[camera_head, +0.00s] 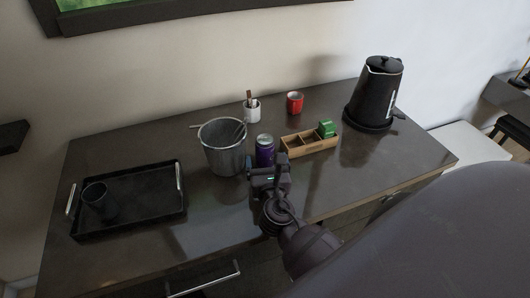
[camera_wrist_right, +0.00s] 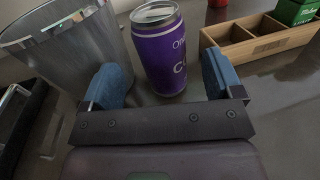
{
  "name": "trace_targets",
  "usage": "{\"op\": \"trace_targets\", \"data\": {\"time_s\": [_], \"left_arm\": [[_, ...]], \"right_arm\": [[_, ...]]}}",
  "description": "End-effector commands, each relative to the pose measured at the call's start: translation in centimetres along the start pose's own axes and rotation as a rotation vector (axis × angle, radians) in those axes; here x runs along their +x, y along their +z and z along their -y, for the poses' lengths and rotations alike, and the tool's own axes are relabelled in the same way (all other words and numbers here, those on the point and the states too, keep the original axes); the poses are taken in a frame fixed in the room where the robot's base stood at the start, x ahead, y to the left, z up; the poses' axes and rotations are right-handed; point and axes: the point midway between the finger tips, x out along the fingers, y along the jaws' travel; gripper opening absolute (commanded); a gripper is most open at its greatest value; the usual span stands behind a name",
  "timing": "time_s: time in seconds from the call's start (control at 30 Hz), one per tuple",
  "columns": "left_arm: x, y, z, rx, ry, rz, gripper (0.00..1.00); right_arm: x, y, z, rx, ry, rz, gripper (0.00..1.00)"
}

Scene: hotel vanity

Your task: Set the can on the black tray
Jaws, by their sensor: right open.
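A purple can (camera_head: 265,151) with a silver top stands upright on the dark counter, just right of the metal bucket. In the right wrist view the can (camera_wrist_right: 160,55) stands ahead of my right gripper, between the lines of its two blue fingers. My right gripper (camera_head: 265,166) is open and empty, close in front of the can; whether a finger touches it I cannot tell. The black tray (camera_head: 143,207) lies at the left of the counter, with silver handles and a dark cup (camera_head: 97,198) on it. My left gripper is not in view.
The metal bucket (camera_head: 222,152) with tongs stands between can and tray. A wooden box (camera_head: 309,146) with a green item (camera_head: 327,129) is right of the can. A black kettle (camera_head: 377,93) stands far right.

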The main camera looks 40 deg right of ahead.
Motion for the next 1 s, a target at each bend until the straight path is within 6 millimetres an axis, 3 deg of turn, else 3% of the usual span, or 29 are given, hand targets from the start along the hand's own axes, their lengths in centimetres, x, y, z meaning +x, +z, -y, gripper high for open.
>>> {"op": "trace_targets", "data": {"time_s": [0.3, 0.63, 1.0], "left_arm": [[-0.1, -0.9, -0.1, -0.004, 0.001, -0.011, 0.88], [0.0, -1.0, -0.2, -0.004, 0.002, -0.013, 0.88], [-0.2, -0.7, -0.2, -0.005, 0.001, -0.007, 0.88]], "right_arm": [[4.0, 0.2, 0.2, -0.001, 0.001, 0.002, 0.86], [4.6, 0.2, 0.2, 0.0, 0.0, 0.0, 0.86], [4.5, 0.2, 0.2, 0.0, 0.0, 0.0, 0.29]]}}
